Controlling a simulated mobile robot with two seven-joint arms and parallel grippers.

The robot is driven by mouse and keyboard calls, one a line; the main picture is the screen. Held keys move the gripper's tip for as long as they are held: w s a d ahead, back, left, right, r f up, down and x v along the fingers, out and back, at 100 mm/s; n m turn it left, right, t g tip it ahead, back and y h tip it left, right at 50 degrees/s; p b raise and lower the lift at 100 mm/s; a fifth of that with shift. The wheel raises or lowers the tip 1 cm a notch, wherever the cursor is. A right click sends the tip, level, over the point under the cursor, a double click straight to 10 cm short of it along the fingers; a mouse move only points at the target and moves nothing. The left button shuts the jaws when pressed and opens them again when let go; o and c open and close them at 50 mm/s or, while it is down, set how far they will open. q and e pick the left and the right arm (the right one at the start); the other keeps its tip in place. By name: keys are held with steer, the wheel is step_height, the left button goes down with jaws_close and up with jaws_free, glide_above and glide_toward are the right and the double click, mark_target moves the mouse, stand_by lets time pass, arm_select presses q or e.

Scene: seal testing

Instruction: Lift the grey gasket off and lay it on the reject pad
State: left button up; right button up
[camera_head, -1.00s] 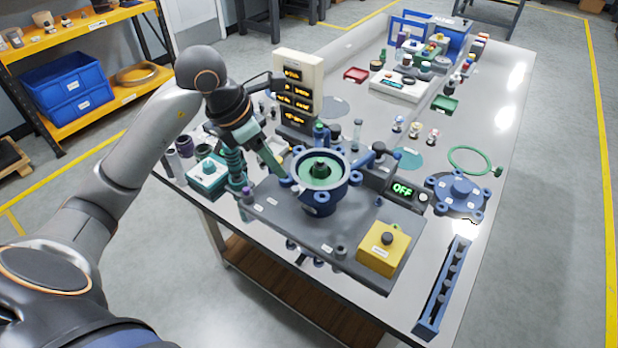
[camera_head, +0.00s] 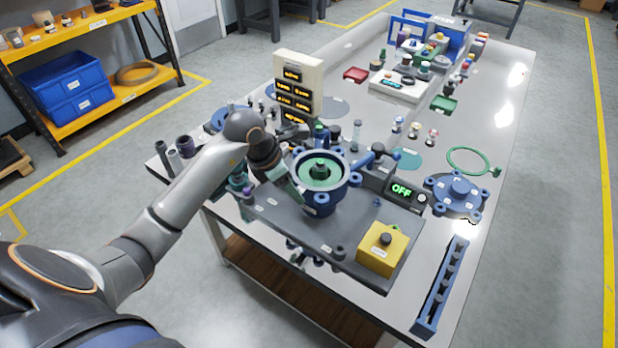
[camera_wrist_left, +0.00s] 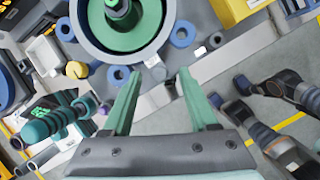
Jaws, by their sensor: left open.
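A blue round housing (camera_head: 320,199) with a green inside and a central post stands on a grey fixture plate. In the left wrist view, a grey ring (camera_wrist_left: 117,58), apparently the gasket, lies around the green centre inside the blue rim. My left gripper (camera_head: 297,196) is at the housing's near-left side in the head view. In the left wrist view its two green fingers (camera_wrist_left: 160,75) are spread and empty, with the tips just short of the housing rim. A round grey pad (camera_head: 335,108) and a teal pad (camera_head: 407,158) lie beyond; I cannot tell which is the reject pad.
A display tower (camera_head: 297,85) stands behind the housing. A box showing OFF (camera_head: 402,190) and a blue flanged cover (camera_head: 458,193) are to the right. A yellow button box (camera_head: 382,248) is in front. A green ring (camera_head: 468,160) lies at the right.

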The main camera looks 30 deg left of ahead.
arm_select(q)
steer(key=shift+c, duration=0.2)
jaws_close()
stand_by(0.3)
